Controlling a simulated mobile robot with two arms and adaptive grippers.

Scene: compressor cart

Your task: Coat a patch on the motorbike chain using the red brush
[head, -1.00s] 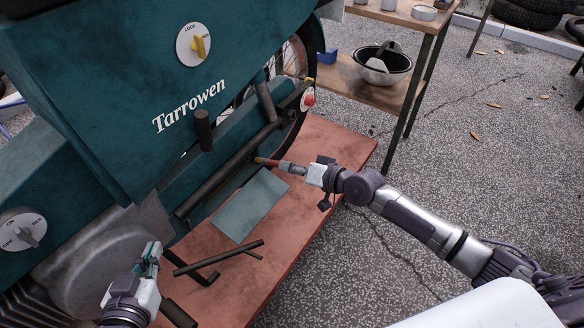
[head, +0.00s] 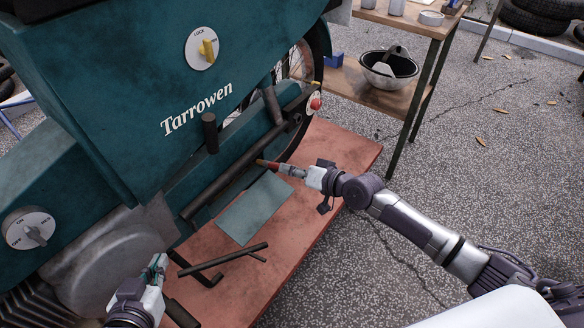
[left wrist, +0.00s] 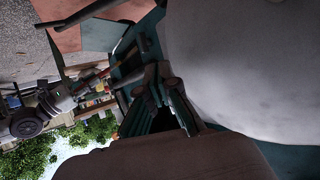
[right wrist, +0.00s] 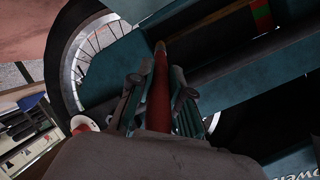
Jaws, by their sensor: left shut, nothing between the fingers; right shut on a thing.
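The red brush (head: 270,164) is held in my right gripper (head: 305,174), with its brownish tip pointing left at the motorbike's lower side. In the right wrist view, the red brush (right wrist: 159,95) runs between the fingers and its tip overlaps the edge of a slot in the teal housing. Contact of the tip is not clear. My left gripper (head: 158,264) is shut and empty beside the grey round engine cover.
The teal motorbike (head: 140,90) stands over a reddish platform (head: 330,155). A grey-green sheet (head: 253,207) and a dark bent bar (head: 225,262) lie low beside it. Speckled ground at right is open.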

